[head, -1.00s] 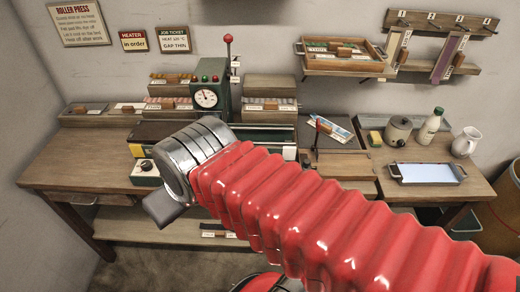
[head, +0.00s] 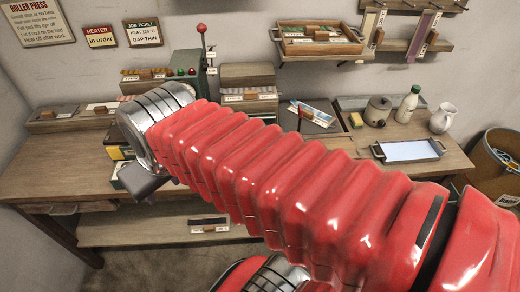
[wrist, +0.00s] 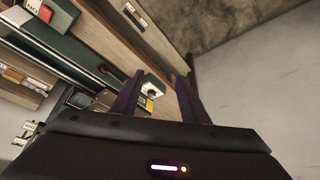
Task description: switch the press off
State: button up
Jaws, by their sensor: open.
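The press (head: 190,65) is a green machine with a red-balled lever, seen in the head view behind my arm, which hides its gauge and most of its lower front. A small control box (head: 117,174) shows at the bench front, partly covered by my gripper (head: 145,187). In the wrist view the control box (wrist: 151,88) has a dark round knob on a white face and a yellow patch beside it. It appears between the two fingers of my gripper (wrist: 160,85), which are apart and empty. I cannot read the knob's setting.
A kettle (head: 378,110), bottle (head: 407,104), jug (head: 443,118) and shallow tray (head: 440,148) stand at right. A white label reading like "NO" (wrist: 32,8) sits beside a red piece in the wrist view. The bench's left top (head: 65,165) is clear.

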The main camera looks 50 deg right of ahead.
jog(key=d+f+m+g, duration=0.1)
jog(key=d+f+m, duration=0.1)
jog(key=d, duration=0.9)
jog(key=d+f+m+g, duration=0.2)
jog(key=d+m, duration=0.2)
jog(key=d, duration=0.8)
jog(key=w+d+f+m+g, duration=0.1)
jog(key=d+f+m+g, duration=0.1)
jog(key=d, duration=0.9)
jog(key=shift+d+m, duration=0.3)
jog(key=shift+m, duration=0.1)
jog(key=shift+f, duration=0.1)
notch_tip(320, 180, down, 14)
jog(key=shift+r, duration=0.15)
jog(key=shift+c, duration=0.5)
grip_shut()
